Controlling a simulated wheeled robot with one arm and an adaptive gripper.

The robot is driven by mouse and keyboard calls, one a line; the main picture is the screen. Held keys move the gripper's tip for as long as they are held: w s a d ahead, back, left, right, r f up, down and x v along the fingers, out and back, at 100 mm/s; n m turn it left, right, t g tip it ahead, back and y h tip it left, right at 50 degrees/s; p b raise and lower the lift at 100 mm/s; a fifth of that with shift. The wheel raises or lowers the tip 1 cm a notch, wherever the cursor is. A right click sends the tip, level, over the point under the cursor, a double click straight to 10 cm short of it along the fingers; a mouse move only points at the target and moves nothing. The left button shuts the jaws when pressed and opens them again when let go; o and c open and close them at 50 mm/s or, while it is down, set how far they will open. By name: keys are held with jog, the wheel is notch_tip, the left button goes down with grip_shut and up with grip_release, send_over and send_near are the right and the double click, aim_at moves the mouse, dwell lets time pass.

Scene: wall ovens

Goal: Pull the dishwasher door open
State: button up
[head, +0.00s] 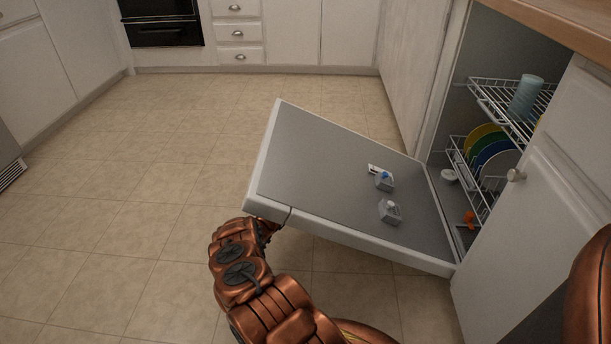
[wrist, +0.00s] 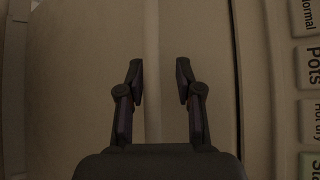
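The dishwasher door (head: 330,170) is swung down, its grey inner face up and tilted slightly, with its free edge out over the floor. My gripper is at the near corner of that free edge in the head view, mostly hidden by the door and my arm. In the wrist view my gripper (wrist: 160,75) is open, with a gap between its fingers and nothing clearly held. The door's control panel, with labelled buttons (wrist: 308,68), runs along the right of that view. I cannot tell whether the fingers touch the door.
The dishwasher's racks (head: 487,110) hold several coloured plates and a blue cup (head: 526,97). A white cabinet door (head: 560,185) with a knob stands at the right. The tiled floor (head: 130,170) is clear to the left. Drawers (head: 237,32) and an oven (head: 160,22) are at the back.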

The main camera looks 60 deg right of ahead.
jog(key=shift+s+d, duration=0.15)
jog(key=v, duration=1.2)
dwell(0.4)
